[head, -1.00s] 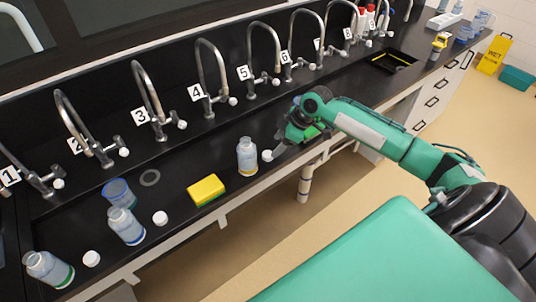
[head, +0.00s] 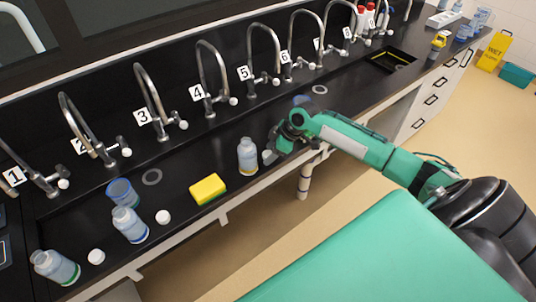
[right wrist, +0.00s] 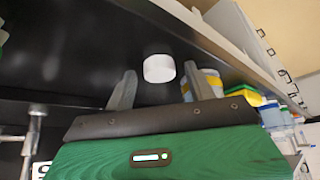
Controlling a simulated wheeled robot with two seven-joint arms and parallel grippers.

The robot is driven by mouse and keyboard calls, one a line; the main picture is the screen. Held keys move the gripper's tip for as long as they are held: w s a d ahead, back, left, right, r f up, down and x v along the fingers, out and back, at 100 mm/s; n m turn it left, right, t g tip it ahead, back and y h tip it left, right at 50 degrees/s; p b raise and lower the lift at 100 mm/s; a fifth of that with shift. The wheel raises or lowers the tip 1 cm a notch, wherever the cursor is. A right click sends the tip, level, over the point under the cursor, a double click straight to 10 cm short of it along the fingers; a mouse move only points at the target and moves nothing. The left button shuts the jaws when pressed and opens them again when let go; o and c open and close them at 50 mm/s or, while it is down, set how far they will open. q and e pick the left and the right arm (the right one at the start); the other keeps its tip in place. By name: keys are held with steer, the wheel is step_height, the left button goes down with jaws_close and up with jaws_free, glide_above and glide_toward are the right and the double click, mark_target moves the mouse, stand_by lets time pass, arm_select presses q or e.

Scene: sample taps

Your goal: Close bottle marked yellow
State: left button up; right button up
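The bottle marked yellow (head: 248,157) stands upright and uncapped near the counter's front edge. In the right wrist view its blue-and-white side and yellow band (right wrist: 209,84) show behind one finger. A white cap (right wrist: 159,68) lies on the counter, seen between and beyond my fingertips, not gripped. My right gripper (head: 271,156) is low over the counter, just right of the bottle; the wrist view shows its two fingers (right wrist: 158,88) apart and empty. In the head view the gripper largely covers the cap. My left gripper is not in view.
A yellow-green sponge (head: 207,189) lies left of the bottle. Farther left are a blue-banded bottle (head: 131,226), a green-banded bottle (head: 56,268), loose caps (head: 163,217) (head: 96,257) and a blue cup (head: 122,192). Numbered taps (head: 212,75) line the back.

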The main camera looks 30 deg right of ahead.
steer(key=c, duration=0.8)
step_height(320, 180, up, 20)
steer(key=b, duration=0.4)
